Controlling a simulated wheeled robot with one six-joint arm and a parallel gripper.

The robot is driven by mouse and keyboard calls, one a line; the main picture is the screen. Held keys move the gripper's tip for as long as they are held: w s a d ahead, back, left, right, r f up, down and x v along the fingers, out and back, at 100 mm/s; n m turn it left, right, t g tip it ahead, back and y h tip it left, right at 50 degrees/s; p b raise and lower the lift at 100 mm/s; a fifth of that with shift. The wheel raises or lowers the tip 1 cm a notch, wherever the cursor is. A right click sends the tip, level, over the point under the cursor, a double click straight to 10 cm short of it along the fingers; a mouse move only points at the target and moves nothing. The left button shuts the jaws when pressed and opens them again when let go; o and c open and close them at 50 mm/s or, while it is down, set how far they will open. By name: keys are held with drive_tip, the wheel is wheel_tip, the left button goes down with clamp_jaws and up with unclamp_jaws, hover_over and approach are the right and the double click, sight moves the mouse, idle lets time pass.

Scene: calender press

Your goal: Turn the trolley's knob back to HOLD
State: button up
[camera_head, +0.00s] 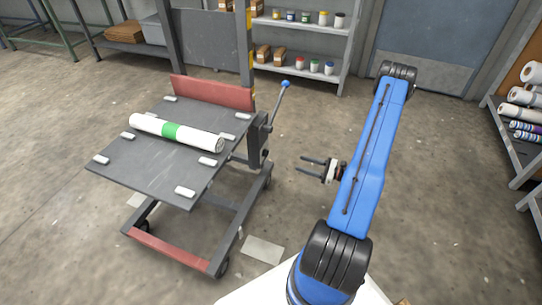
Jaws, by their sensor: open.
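The trolley (150,180) stands left of centre, with a dark grey platform on wheels. A lever with a blue ball end (286,84) rises from a dark bracket (257,140) on its right side. A small dark round part sits low on that bracket; I cannot tell if it is the knob, and no HOLD marking is readable. My gripper (300,164) is open and empty. Its two dark fingers point left toward the bracket, with a gap between them. A white roll with a green band (172,131) lies on the platform.
Several pale pads lie on the platform, and a red backboard (212,92) stands behind it. Shelves with jars and boxes (300,50) stand at the back. A rack of rolls (525,115) is at the right.

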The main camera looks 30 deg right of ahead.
sight(266, 153)
drive_tip(key=x, duration=1.7)
drive_tip(key=shift+w+a, duration=0.15)
drive_tip(key=c, duration=1)
